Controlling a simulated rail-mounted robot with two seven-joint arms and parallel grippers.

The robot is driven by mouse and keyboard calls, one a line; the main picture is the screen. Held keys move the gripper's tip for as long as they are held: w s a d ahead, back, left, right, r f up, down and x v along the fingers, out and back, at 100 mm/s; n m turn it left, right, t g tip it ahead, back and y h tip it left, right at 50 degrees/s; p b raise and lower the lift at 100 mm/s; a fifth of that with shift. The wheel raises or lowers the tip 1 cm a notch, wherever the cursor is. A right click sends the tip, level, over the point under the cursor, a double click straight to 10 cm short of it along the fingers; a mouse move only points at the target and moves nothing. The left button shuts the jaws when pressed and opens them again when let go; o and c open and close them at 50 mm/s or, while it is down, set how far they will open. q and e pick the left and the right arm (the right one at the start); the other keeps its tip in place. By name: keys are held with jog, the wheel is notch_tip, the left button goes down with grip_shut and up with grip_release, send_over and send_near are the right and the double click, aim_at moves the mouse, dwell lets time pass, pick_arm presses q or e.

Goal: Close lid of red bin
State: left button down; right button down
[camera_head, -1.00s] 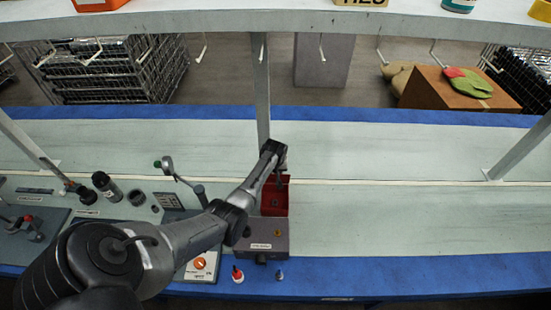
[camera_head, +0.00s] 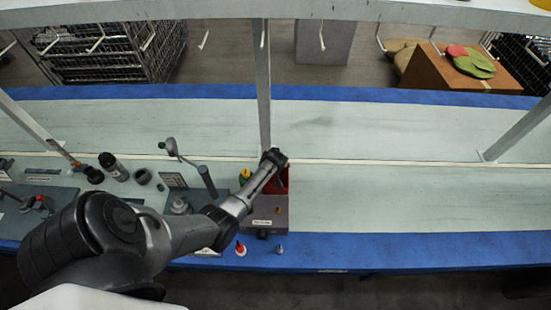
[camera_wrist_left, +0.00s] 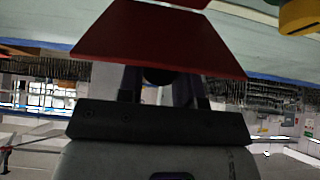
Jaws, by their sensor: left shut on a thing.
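The red bin (camera_head: 284,181) shows its red inside behind a grey labelled box (camera_head: 266,222) on the bench, in the middle of the head view. My left gripper (camera_head: 280,179) reaches over it from the left and covers part of it. In the left wrist view a flat red panel (camera_wrist_left: 158,40), seemingly the bin's lid, lies across the fingertips. My left gripper (camera_wrist_left: 160,88) is shut on this panel, and the panel hides the fingertips. The lid's exact angle is hard to tell in the head view. My right gripper is not in view.
A yellow and green object (camera_head: 244,176) stands just left of the bin. A shelf post (camera_head: 263,90) rises behind the bin. The bench to the right is clear.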

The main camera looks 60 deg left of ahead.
pick_arm(q)
jog(key=c, duration=0.8)
grip_release()
jog(key=shift+s+d+r+p, duration=0.1)
jog(key=shift+d+r+p, duration=0.2)
jog(key=shift+r, duration=0.25)
jog(key=shift+p+v, duration=1.45)
jog(key=shift+v, duration=4.8)
